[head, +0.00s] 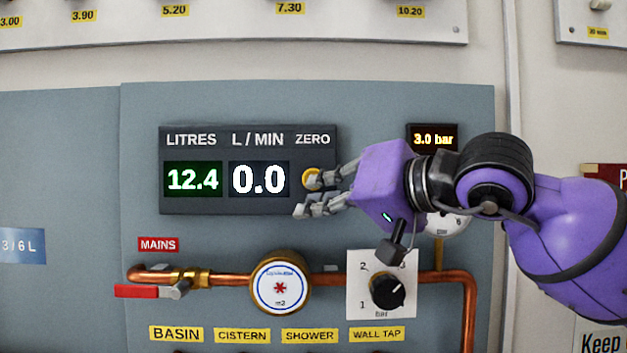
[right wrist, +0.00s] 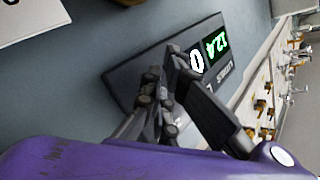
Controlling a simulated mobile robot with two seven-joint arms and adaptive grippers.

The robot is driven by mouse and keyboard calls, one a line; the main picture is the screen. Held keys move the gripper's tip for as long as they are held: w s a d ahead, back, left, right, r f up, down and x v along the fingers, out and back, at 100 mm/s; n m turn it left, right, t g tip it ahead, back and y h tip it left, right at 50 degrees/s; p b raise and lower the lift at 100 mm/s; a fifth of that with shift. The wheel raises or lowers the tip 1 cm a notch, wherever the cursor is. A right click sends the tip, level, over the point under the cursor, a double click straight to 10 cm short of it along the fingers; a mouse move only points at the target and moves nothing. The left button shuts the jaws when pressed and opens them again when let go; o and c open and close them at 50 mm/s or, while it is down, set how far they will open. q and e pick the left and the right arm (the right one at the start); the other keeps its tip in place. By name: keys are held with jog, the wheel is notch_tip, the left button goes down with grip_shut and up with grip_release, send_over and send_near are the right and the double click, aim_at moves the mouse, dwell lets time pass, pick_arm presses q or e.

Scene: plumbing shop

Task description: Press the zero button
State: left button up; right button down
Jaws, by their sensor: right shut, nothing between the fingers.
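The zero button (head: 308,174) is a round yellow button under the word ZERO on the dark display panel (head: 225,205). The panel reads 12.4 litres and 0.0 L/min. My right gripper (head: 306,195) is shut and empty, its fingers pointing left at the panel. In the head view, its upper fingertip overlaps the button and hides part of it; whether it touches cannot be told. In the right wrist view the fingers (right wrist: 165,80) reach over the tilted panel (right wrist: 130,72), and the button is hidden behind them. My left gripper is not in view.
Below the panel run a copper pipe (head: 225,280), a red-handled valve (head: 150,291), a round meter (head: 281,283) and a black knob (head: 387,291). A 3.0 bar display (head: 433,139) and a partly hidden gauge (head: 447,224) sit near my right wrist.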

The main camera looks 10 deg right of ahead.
dwell(0.6)
jog(key=shift+s, duration=0.45)
jog(key=shift+a, duration=0.1)
jog(key=s+a, duration=0.1)
jog(key=s, duration=0.5)
jog(key=shift+w, duration=0.1)
dwell(0.7)
